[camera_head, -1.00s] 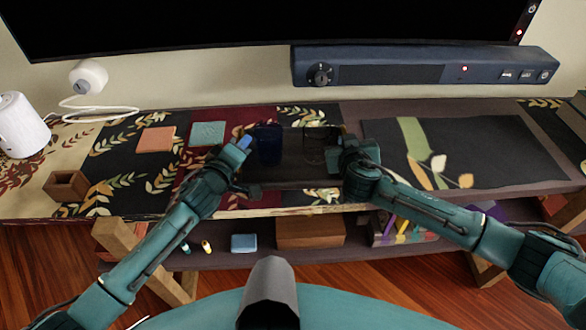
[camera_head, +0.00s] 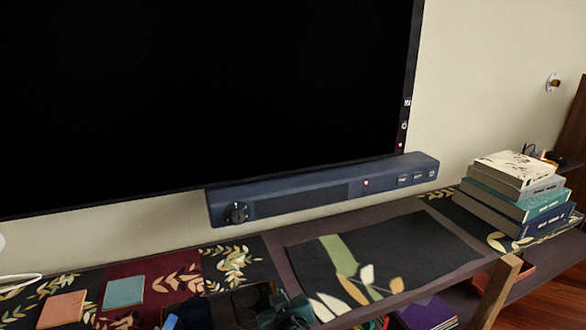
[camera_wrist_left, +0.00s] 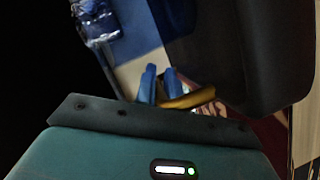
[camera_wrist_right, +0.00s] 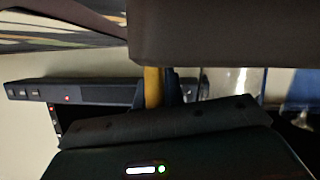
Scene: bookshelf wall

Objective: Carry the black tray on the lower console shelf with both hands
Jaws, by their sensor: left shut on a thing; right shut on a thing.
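The black tray (camera_wrist_left: 280,45) fills the upper right of the left wrist view and shows as a dark slab in the right wrist view (camera_wrist_right: 225,38). In the head view it lies at the bottom edge, mostly cut off, with a dark blue cup (camera_head: 196,312) and a clear glass (camera_head: 246,302) at it. My left gripper (camera_wrist_left: 159,88) is shut on a yellow handle (camera_wrist_left: 192,99) at the tray's side; its blue tip (camera_head: 171,322) just shows in the head view. My right gripper (camera_head: 278,308) is shut on the other yellow handle (camera_wrist_right: 152,87).
The console top holds an orange square (camera_head: 62,309), a teal square (camera_head: 124,292) and a dark leaf-patterned mat (camera_head: 385,262). A soundbar (camera_head: 320,193) stands behind, below a large screen (camera_head: 200,90). Stacked books (camera_head: 515,195) stand at the right end. A purple item (camera_head: 428,313) is on the lower shelf.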

